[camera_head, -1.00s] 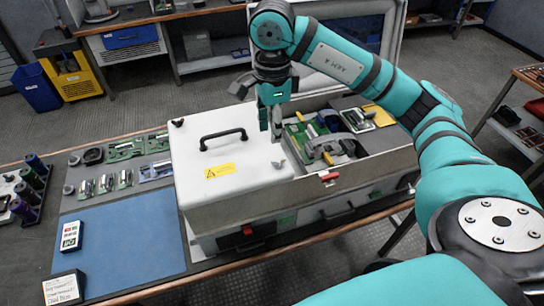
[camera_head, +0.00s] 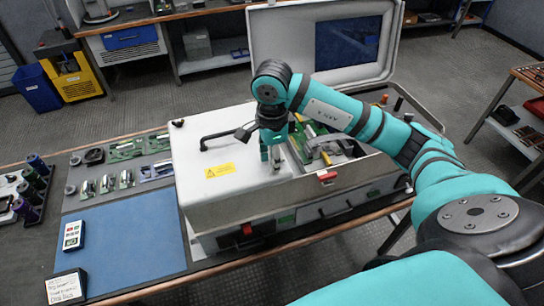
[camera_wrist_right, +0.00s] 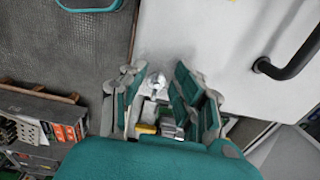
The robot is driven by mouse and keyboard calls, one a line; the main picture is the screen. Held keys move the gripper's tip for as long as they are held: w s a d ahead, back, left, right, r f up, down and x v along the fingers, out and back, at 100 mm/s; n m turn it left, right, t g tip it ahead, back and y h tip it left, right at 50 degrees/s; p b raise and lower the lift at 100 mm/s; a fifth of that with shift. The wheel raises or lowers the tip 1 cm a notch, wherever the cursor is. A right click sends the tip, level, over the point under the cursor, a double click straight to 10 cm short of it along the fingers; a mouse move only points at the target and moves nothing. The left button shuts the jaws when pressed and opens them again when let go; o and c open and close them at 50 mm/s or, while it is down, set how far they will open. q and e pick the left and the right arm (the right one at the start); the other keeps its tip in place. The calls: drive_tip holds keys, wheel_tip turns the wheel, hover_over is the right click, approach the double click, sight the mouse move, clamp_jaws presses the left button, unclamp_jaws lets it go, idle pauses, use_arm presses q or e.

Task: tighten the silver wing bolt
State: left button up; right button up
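The silver wing bolt (camera_wrist_right: 156,82) shows in the right wrist view between the two fingers of my right gripper (camera_wrist_right: 157,92). There is a gap between the fingers and the bolt, so the gripper looks open. In the head view my right gripper (camera_head: 271,158) points down at the right edge of the white cover (camera_head: 225,188), where the bolt sits. The fingers largely hide the bolt there, and I cannot tell how deep they reach around it. My left gripper is out of view.
A black handle (camera_head: 222,138) stands up on the cover left of the gripper. The metal case (camera_head: 325,188) holds circuit parts on the right, and its open lid (camera_head: 292,40) stands behind.

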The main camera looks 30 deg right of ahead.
clamp_jaws()
